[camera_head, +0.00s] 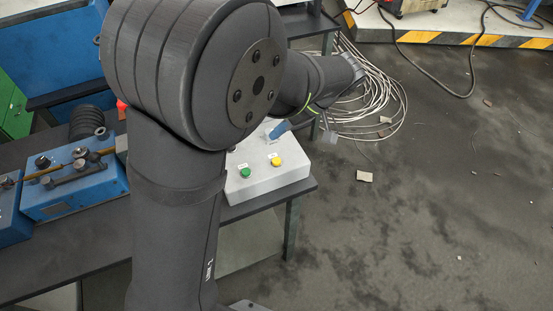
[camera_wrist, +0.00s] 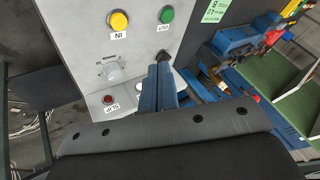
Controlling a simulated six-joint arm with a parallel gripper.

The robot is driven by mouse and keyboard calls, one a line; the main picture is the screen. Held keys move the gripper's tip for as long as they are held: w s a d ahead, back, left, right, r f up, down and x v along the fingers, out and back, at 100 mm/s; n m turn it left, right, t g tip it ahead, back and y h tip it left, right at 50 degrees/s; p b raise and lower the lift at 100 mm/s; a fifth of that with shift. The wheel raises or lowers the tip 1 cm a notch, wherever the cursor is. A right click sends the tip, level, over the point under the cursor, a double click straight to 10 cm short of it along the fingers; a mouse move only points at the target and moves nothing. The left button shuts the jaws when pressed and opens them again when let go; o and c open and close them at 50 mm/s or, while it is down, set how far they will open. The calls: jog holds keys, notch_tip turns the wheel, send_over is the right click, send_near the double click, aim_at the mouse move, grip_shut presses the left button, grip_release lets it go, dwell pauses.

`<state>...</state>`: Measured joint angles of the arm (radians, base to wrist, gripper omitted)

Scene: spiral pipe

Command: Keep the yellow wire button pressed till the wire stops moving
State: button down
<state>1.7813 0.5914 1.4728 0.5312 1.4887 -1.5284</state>
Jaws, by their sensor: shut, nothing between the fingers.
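The yellow button (camera_head: 276,161) sits on top of a light grey control box (camera_head: 262,183), to the right of a green button (camera_head: 245,173). In the wrist view the yellow button (camera_wrist: 119,21) is at the top, above an upside-down "IN" label, and the green button (camera_wrist: 167,14) is to its right. My gripper (camera_head: 274,135) has blue fingers held together, empty, over the back part of the box. In the wrist view my gripper (camera_wrist: 163,66) points toward the panel below the two buttons, apart from the yellow one. A dark part by the fingertips is partly hidden.
A grey knob (camera_wrist: 113,72) and a red button (camera_wrist: 108,99) are on the panel left of the fingers. Blue equipment (camera_head: 75,187) stands left on the dark table. Coiled pale wire (camera_head: 372,100) lies on the floor behind the box.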

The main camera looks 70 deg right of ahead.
aim_at(279, 160)
jog(key=shift+f, duration=3.8)
jog(key=shift+f, duration=0.4)
jog(key=shift+f, duration=0.4)
jog(key=shift+r, duration=0.15)
dwell(2.3)
jog(key=shift+r, duration=0.65)
jog(key=shift+r, duration=0.15)
